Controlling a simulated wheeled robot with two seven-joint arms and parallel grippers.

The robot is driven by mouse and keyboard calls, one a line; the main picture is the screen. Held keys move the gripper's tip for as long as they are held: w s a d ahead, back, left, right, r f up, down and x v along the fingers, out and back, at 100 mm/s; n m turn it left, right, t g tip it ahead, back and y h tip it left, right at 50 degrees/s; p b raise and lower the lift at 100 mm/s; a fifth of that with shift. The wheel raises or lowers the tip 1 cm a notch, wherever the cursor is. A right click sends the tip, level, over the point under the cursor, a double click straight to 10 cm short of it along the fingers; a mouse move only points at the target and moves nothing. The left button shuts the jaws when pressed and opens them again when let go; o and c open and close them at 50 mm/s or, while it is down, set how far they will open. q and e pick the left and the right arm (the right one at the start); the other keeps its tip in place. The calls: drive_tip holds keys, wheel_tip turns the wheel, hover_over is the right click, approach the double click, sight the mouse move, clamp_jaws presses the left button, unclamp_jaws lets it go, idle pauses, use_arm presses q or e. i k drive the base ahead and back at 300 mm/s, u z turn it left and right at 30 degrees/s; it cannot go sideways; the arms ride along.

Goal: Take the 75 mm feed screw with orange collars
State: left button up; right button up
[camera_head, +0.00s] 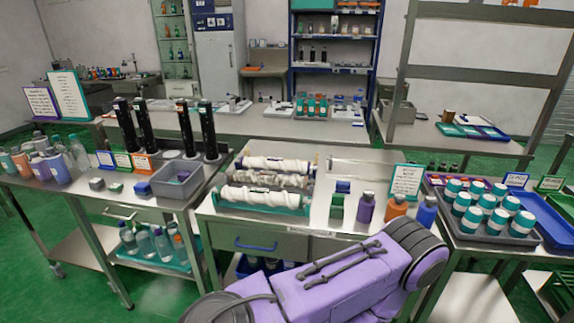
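Three white feed screws lie side by side across a rack on the middle steel table: a back screw (278,165), a middle screw (268,180) and a front screw (260,196). The rack has a teal-green front part (250,208). The screws' collar colours and sizes are too small to tell, so I cannot say which one has orange collars. Neither of my grippers is in view. A lilac and black part at the bottom centre looks like my own body and hides part of the table's front.
Right of the rack stand several small bottles, including a purple one (366,207) and an orange one (396,207), with a sign (406,179) behind. The left table carries dark upright columns (186,128) and a grey bin (177,180). The right table holds a tray of teal-and-white jars (486,214).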

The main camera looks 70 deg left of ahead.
sight(264, 178)
drive_tip(key=u, duration=0.4)
drive_tip(key=i, duration=0.75)
drive_tip(key=u, duration=0.75)
